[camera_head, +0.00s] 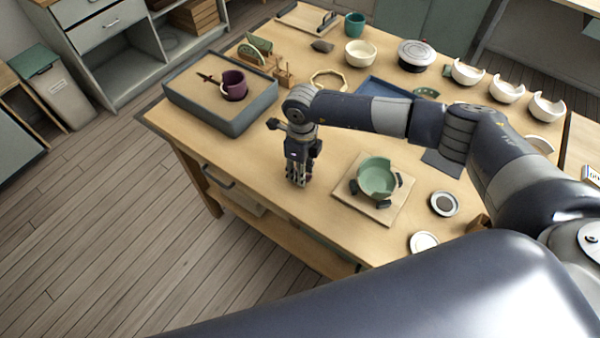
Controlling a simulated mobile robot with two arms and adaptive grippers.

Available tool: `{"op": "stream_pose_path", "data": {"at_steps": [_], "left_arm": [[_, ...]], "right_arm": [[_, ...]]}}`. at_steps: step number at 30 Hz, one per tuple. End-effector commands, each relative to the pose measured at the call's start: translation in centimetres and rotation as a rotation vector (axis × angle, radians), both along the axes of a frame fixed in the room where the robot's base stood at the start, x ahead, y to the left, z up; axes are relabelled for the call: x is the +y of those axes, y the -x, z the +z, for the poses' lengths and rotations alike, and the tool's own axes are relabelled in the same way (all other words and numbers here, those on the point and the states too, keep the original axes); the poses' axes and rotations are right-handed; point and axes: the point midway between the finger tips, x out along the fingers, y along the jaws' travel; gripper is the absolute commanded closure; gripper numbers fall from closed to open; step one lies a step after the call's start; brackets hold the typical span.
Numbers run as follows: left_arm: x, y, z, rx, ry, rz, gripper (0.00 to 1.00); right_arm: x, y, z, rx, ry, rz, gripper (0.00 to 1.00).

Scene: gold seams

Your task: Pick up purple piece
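A purple cup-shaped piece (234,86) sits in a grey-walled tray (225,118) with a sand-coloured fill, at the left of the table. A small dark sliver (209,78) lies beside it at its left; I cannot tell its colour clearly. My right gripper (298,181) points down over the front part of the table, to the right of the tray and apart from the purple piece. Its fingers look close together, but they are too small to tell open from shut. Nothing is clearly seen in them. My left gripper is not in view.
A broken green bowl (376,179) rests on a square board (349,203) right of my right gripper. My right arm crosses the table, hiding part of a blue tray (376,86). White bowls (467,72) and a wooden stand (284,76) are farther back. Bare table lies between gripper and tray.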

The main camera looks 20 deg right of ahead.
Motion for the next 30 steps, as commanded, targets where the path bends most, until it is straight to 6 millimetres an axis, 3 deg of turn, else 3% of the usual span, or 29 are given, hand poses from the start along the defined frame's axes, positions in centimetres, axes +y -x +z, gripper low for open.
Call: {"op": "stream_pose_path", "data": {"at_steps": [1, 3, 17, 24, 30], "left_arm": [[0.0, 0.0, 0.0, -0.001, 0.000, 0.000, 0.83], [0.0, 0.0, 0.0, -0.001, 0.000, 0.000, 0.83], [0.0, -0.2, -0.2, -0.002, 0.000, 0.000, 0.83], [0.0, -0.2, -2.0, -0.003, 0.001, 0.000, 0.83], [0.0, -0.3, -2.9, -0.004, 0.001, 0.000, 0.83]], "right_arm": [[0.0, 0.0, 0.0, 0.000, 0.000, 0.000, 0.89], [0.0, 0.0, 0.0, 0.000, 0.000, -0.001, 1.00], [0.0, -0.1, 0.4, -0.001, 0.000, -0.001, 1.00], [0.0, -0.2, 3.3, -0.005, -0.001, 0.001, 1.00], [1.0, 4.1, 3.6, 0.001, -0.001, 0.006, 1.00]]}}
